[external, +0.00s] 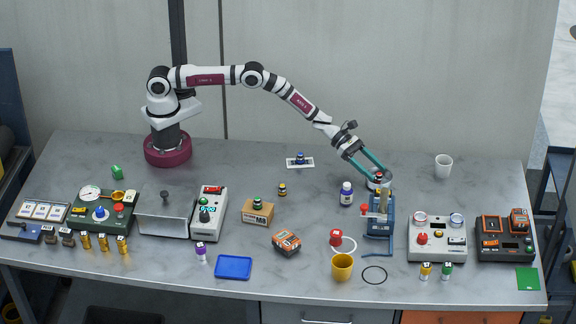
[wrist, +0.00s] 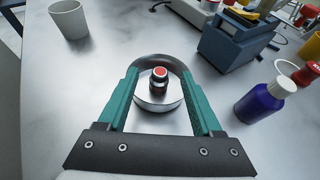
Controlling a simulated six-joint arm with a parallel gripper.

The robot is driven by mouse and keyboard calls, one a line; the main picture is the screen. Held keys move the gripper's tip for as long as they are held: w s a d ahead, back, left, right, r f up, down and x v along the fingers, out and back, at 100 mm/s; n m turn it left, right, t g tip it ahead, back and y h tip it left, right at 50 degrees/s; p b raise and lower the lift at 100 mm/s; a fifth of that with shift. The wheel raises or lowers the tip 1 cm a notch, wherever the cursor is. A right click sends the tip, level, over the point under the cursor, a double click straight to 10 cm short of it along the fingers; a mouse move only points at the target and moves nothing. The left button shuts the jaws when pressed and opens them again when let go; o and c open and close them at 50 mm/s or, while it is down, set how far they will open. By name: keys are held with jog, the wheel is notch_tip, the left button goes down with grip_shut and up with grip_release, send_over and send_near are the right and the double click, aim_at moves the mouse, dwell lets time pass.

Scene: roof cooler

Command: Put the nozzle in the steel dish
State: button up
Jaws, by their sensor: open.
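A small dark piece with an orange-red top, which I take to be the nozzle (wrist: 159,80), stands upright in the round steel dish (wrist: 160,104). In the external view the dish (external: 373,186) is at the right of the bench's middle, just behind the blue press, and the red top (external: 379,175) shows over it. My gripper (wrist: 160,71) is open, with its teal fingers on either side of the nozzle and apart from it. In the external view my gripper (external: 376,174) reaches down at the dish. The fingertips' exact height above the dish is hard to tell.
A blue press (external: 378,222) stands close in front of the dish. A blue-violet bottle (external: 346,194) with a white cap is just left. A white cup (external: 443,166) stands back right. Instrument boxes, such as the white one (external: 436,238), line the front right. The back bench is mostly clear.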

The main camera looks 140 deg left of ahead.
notch_tip(320, 180, up, 7)
dwell(0.5)
